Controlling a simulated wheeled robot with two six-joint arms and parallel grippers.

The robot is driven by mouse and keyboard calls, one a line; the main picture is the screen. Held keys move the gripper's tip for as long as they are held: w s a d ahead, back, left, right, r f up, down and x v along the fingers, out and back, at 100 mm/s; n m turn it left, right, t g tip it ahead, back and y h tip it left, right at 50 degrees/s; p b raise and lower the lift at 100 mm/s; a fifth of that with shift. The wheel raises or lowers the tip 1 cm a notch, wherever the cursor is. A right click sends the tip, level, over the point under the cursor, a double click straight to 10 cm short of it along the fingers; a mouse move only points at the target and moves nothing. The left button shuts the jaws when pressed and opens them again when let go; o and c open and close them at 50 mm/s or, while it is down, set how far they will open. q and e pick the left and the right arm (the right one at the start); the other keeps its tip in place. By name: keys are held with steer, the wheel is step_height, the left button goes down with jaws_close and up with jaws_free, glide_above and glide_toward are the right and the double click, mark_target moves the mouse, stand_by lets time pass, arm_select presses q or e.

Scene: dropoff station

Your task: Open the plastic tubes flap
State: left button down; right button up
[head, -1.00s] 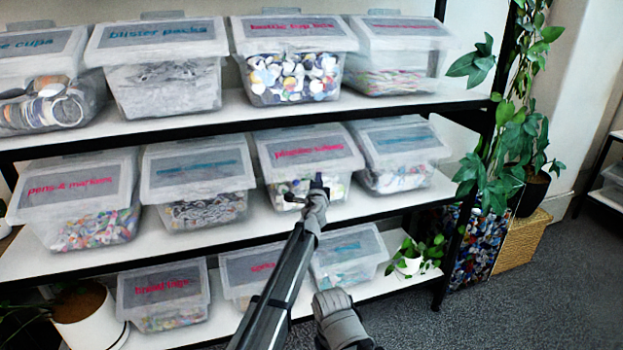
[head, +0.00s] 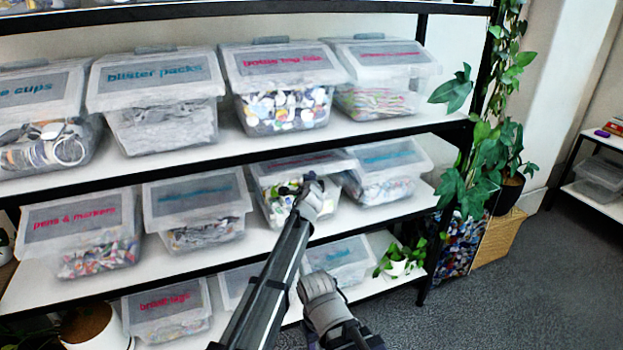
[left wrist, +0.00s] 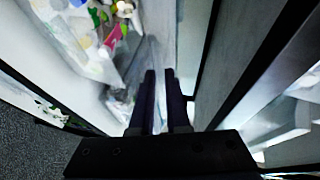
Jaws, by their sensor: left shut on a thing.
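The plastic tubes bin (head: 272,207) is a clear tub on the middle shelf, third from the left. Its grey flap (head: 300,163) is raised at the front, its label seen at a steep slant, and colourful contents show below. My left gripper (head: 298,187) is at the bin's front, under the raised flap. In the left wrist view its dark fingers (left wrist: 160,72) are close together, shut on the flap; the gripped edge is hard to make out. Bin contents (left wrist: 95,25) show at that view's upper left.
The pens & markers bin (head: 77,237) and another bin (head: 195,208) stand to the left, and a blue-labelled bin (head: 390,168) is close on the right. The upper shelf's edge (head: 180,163) runs above. A leafy plant (head: 480,170) stands at the shelf's right end.

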arm_select(q)
steer(key=shift+w+a+r+p, duration=0.1)
steer(key=shift+w+r+p, duration=0.1)
steer(key=shift+r+p, duration=0.7)
steer(key=shift+w+r+p, duration=0.2)
steer(key=shift+r+p, duration=0.35)
steer(key=shift+r, duration=0.5)
steer(key=c, duration=1)
jaws_free()
steer(key=p+v, duration=0.1)
steer(key=v, duration=0.6)
steer(key=shift+s+p, duration=0.35)
